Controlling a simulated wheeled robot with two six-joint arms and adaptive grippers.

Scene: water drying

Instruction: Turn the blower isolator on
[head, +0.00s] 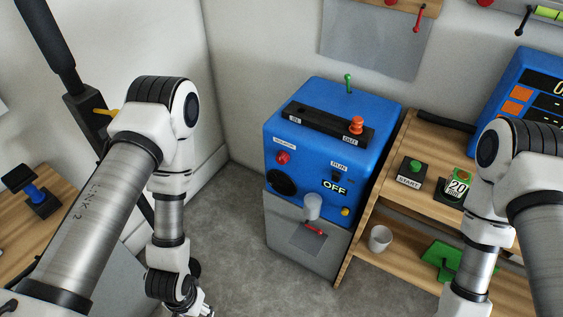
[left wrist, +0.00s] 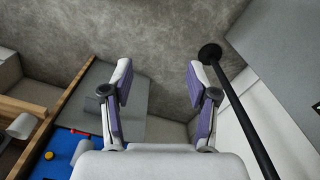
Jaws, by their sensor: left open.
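A blue machine (head: 330,130) on a grey base stands in the middle of the head view. Its front has a red knob (head: 283,158) under a small label too small to read surely. A RUN switch (head: 337,178) sits above a sign (head: 335,187) reading OFF. A red lever (head: 314,229) is on the grey lower front. My left gripper (left wrist: 158,85) is open and empty in the left wrist view; in the head view it is mostly cut off at the bottom edge, left of the machine. My right gripper is out of view.
A wooden shelf (head: 402,208) with a green START button (head: 414,166) and a white cup (head: 380,238) stands right of the machine. A black pole (left wrist: 242,115) rises at the right in the left wrist view. Grey floor (head: 232,235) is clear left of the machine.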

